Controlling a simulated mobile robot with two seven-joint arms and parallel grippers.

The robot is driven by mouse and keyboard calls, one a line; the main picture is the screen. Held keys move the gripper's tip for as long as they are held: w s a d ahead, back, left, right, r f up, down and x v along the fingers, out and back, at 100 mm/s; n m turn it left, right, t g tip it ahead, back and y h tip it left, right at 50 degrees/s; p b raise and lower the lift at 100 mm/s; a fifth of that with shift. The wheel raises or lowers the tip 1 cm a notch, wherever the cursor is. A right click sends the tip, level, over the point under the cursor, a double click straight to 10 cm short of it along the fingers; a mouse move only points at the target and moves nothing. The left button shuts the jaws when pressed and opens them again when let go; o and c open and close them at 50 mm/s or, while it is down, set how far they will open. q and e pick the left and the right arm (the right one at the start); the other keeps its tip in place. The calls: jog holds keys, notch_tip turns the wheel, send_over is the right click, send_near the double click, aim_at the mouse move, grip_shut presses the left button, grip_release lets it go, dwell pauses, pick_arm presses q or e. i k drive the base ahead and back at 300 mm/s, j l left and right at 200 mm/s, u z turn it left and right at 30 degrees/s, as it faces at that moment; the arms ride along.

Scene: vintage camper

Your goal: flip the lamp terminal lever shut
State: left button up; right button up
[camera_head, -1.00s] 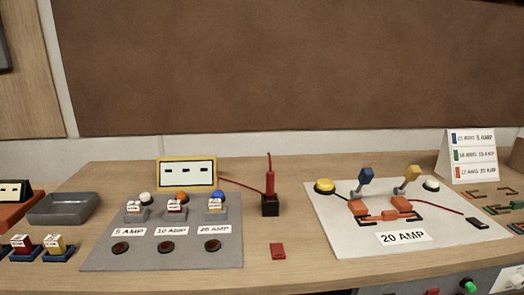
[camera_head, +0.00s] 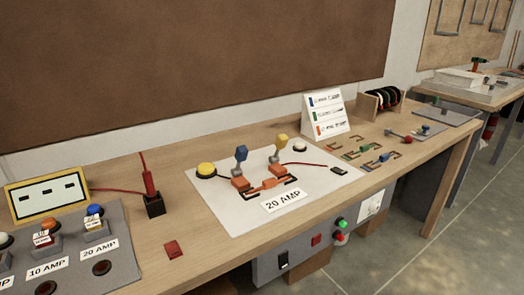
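A white board (camera_head: 235,221) marked "20 AMP" lies on the bench. On it, a lever with a blue handle (camera_head: 240,153) and a lever with a yellow handle (camera_head: 280,141) both stand raised from orange terminal blocks. A yellow dome (camera_head: 206,170) sits left of the blue lever, and a white dome (camera_head: 300,146) sits right of the yellow one. I cannot tell which lever is the lamp terminal's. An orange piece (camera_head: 268,184) lies between the blocks, over a dark bracket outline. Neither of my grippers is in view.
A grey board (camera_head: 120,258) with several switches stands at left, near a yellow-framed panel (camera_head: 45,199). A black block with a red probe (camera_head: 154,205) and a red tile (camera_head: 173,249) lie between the boards. A label card (camera_head: 325,114) stands behind. Coloured brackets lie at right.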

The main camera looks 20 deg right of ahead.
aim_at(241, 153)
jog(key=j+z, duration=0.2)
jog(key=z, duration=0.25)
jog(key=l+u, duration=0.15)
jog(key=u, duration=0.25)
jog(key=i+l+u, duration=0.1)
jog(key=l+u, duration=0.25)
jog(key=u, duration=0.4)
jog(key=k+l+u, duration=0.15)
jog(key=l, duration=0.25)
jog(key=l+u, duration=0.15)
jog(key=l, duration=0.25)
jog(key=k+l, duration=0.1)
jog(key=l, duration=0.25)
jog(key=k+l, duration=0.1)
jog(key=l, duration=0.25)
jog(key=k+l+u, duration=0.1)
jog(key=l, duration=0.2)
